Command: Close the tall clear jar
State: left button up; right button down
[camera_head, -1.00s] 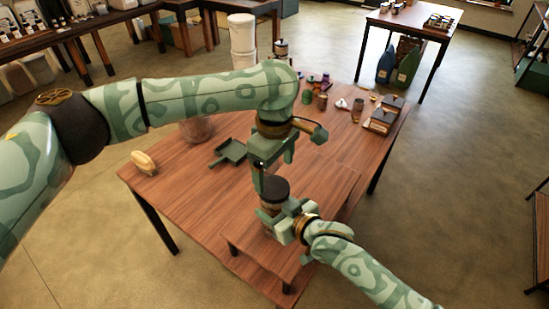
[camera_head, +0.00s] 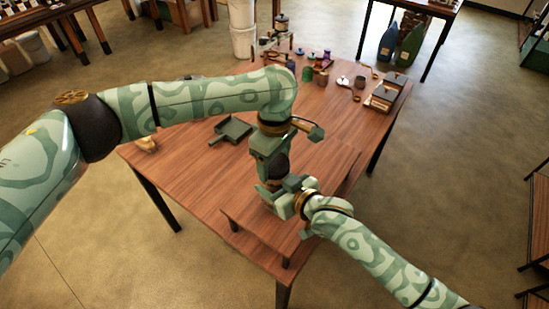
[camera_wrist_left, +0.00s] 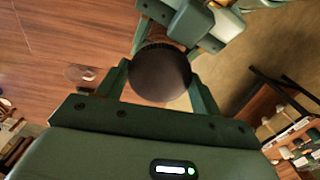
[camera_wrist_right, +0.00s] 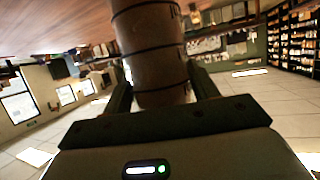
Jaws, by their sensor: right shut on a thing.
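The tall jar (camera_wrist_right: 150,45) stands close in the right wrist view, see-through with brownish tones and dark bands. My right gripper (camera_head: 285,198) is shut on its side; its fingers also show in the right wrist view (camera_wrist_right: 160,95). A round dark lid (camera_wrist_left: 160,72) is at the jar's top, and shows partly in the head view (camera_head: 280,167). My left gripper (camera_head: 269,174) points down over it. Its fingers (camera_wrist_left: 163,78) are apart, one each side of the lid; firm contact is not clear. Most of the jar is hidden behind the grippers in the head view.
The jar area is over a low raised wooden board (camera_head: 258,228) on the table's near side. A green dustpan-like tray (camera_head: 233,130) lies to the left. Small pots and dark boxes (camera_head: 385,95) stand at the back right. The table's middle right is fairly clear.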

pick_arm(q)
jog(key=m, duration=1.3)
jog(key=shift+w, duration=0.1)
jog(key=o, duration=1.1)
jog(key=shift+r, duration=2.25)
jog(key=shift+c, duration=0.6)
